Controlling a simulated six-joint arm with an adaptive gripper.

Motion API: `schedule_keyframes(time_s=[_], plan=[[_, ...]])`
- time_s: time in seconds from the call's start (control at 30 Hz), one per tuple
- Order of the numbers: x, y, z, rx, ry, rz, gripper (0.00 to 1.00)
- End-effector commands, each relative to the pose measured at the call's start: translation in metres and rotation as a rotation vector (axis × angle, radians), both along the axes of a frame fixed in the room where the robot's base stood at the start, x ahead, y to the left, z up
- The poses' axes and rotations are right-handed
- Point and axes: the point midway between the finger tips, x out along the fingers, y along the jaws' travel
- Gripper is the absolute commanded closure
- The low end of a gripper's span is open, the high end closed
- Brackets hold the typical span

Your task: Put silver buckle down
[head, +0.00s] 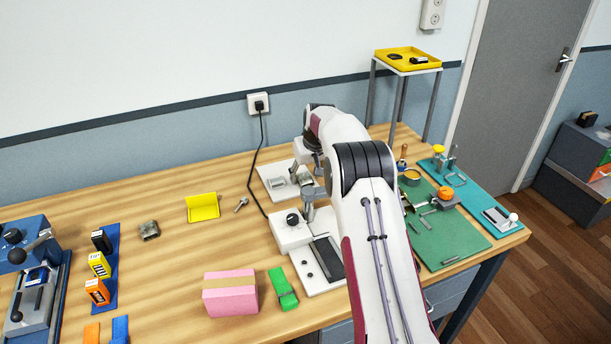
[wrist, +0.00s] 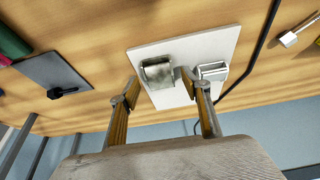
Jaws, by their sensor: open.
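In the wrist view a silver buckle (wrist: 157,72), a squat metal piece with a worn-looking face, is on a white plate (wrist: 183,46). My gripper (wrist: 159,88) is open, with one finger on either side of the buckle. I cannot tell whether either fingertip touches it. A second, paler metal frame (wrist: 212,70) is on the same plate, just beyond the right finger. In the head view the white plate (head: 270,170) lies beside my arm, with the pale frame (head: 277,184) on it. My arm partly hides the area around my gripper there.
A black cord (head: 254,150) runs from the wall socket down past the plate. A white device (head: 290,232) stands in front. A grey metal piece (head: 149,230), a yellow holder (head: 203,207) and a small bolt-like piece (head: 241,204) are to the left, with bare wood between them.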

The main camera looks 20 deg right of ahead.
Motion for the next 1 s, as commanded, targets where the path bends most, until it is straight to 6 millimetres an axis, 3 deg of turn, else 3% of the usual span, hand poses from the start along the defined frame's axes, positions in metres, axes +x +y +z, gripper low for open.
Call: schedule_keyframes(time_s=[1.0], plan=[[-0.041, 0.0, 0.1, 0.0, 0.0, 0.0, 0.53]])
